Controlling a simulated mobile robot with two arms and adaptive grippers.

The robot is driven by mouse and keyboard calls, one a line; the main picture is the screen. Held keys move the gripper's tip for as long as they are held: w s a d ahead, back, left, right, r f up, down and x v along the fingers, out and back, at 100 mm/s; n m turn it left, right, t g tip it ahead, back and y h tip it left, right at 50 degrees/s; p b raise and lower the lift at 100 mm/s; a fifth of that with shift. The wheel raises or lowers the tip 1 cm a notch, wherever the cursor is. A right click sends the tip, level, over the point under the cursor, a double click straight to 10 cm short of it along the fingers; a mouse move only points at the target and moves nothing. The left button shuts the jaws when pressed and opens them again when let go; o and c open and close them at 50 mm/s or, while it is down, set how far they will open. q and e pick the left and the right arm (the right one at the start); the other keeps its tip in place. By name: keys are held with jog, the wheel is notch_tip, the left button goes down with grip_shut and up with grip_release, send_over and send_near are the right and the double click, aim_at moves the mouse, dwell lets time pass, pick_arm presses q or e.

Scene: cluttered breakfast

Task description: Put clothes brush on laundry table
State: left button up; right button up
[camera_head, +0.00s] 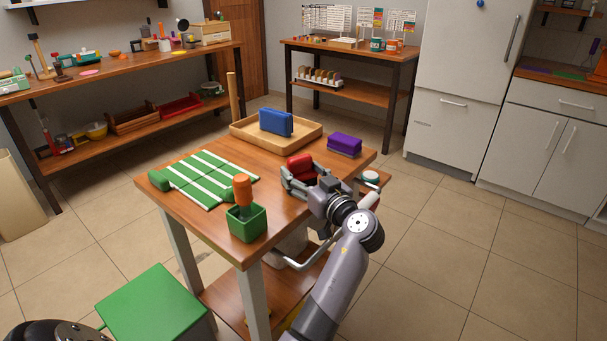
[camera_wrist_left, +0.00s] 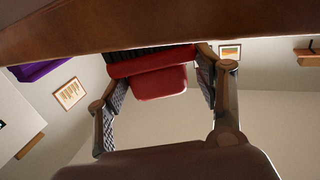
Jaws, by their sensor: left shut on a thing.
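My left gripper (camera_head: 302,176) is shut on a red block-shaped thing (camera_head: 300,165), which looks like the clothes brush, over the right part of the near wooden table (camera_head: 225,150). In the left wrist view the red brush (camera_wrist_left: 158,80) sits between the two fingers (camera_wrist_left: 160,95), with a dark ridged strip along its upper side. The head view does not clearly show whether the brush touches the tabletop. My right gripper is not in view.
On the near table are a wooden tray (camera_head: 245,133) with a blue block (camera_head: 276,122), a purple block (camera_head: 344,144), a green striped mat (camera_head: 207,177) and a green box (camera_head: 247,224) with an orange-handled tool. A green-topped stool (camera_head: 157,305) stands in front. Shelved tables stand behind.

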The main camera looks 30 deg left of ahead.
pick_arm(q)
jog(key=shift+f, duration=0.1)
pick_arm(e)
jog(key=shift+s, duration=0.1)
pick_arm(q)
jog(key=o, duration=1.1)
jog(key=shift+o, duration=0.3)
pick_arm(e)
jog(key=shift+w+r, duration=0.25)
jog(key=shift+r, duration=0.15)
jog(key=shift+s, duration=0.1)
